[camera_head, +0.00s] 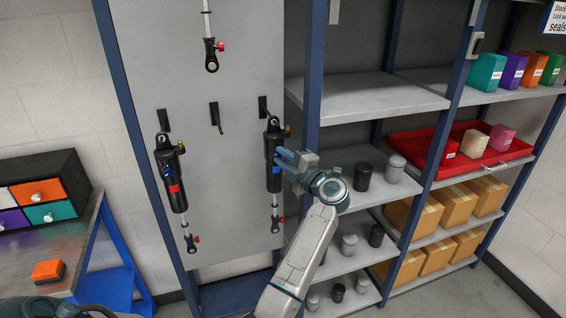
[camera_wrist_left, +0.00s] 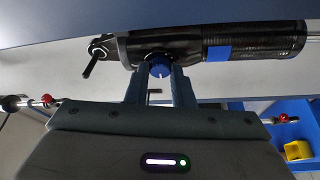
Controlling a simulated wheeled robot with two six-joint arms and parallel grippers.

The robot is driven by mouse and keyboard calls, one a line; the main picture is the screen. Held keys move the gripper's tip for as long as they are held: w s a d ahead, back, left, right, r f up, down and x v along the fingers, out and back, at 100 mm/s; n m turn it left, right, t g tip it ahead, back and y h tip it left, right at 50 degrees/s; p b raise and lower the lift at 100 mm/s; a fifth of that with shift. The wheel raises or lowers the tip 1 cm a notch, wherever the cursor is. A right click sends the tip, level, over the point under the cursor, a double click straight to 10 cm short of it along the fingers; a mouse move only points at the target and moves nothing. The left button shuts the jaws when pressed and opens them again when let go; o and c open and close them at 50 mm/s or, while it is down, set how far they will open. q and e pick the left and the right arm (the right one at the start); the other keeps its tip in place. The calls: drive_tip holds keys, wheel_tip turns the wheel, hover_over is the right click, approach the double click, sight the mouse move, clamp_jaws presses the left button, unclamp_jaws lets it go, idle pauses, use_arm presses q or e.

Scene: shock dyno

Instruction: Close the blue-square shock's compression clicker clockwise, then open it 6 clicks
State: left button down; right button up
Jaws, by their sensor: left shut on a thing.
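The blue-square shock (camera_head: 272,140) hangs upright from a hook on the grey panel, a black body with a blue square. In the left wrist view its body (camera_wrist_left: 265,40) lies across the top, with the blue square (camera_wrist_left: 217,53) right of the compression clicker, a round blue knob (camera_wrist_left: 160,70). My left gripper (camera_head: 281,156) reaches the shock from the right. In the wrist view its fingertips (camera_wrist_left: 160,76) are shut on the blue knob, one on each side. Whether the knob is turned fully in cannot be seen. My right gripper is not in view.
A red-square shock (camera_head: 172,180) hangs to the left, and another shaft (camera_head: 210,50) hangs above. An empty hook (camera_head: 215,115) sits between. Shelves (camera_head: 375,100) with dark and grey cylinders, boxes and a red tray (camera_head: 410,150) stand right. A bench (camera_head: 40,250) is at left.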

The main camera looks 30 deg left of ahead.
use_arm(q)
drive_tip(key=n+h+b, duration=0.1)
drive_tip(key=n, duration=0.1)
drive_tip(key=n+h+b, duration=0.1)
drive_tip(key=n+b, duration=0.1)
drive_tip(key=n, duration=0.1)
drive_tip(key=shift+g, duration=0.3)
drive_tip(key=n+h+b, duration=0.2)
drive_tip(key=n+b, duration=0.2)
drive_tip(key=shift+s+a+r+n, duration=0.1)
drive_tip(key=shift+n, duration=0.2)
drive_tip(key=shift+n+t+h+b, duration=0.65)
drive_tip(key=shift+n+b, duration=0.25)
drive_tip(key=shift+b, duration=0.25)
drive_tip(key=shift+s+r+n+t+h+b, duration=0.1)
drive_tip(key=shift+n+t+h+b, duration=0.15)
drive_tip(key=shift+n+b, duration=0.45)
drive_tip(key=shift+a+r+n+t+h+b, duration=0.1)
drive_tip(key=shift+n+t+h+b, duration=0.4)
drive_tip(key=shift+b, duration=0.5)
drive_tip(key=shift+n, duration=0.3)
drive_tip(key=shift+r, duration=0.1)
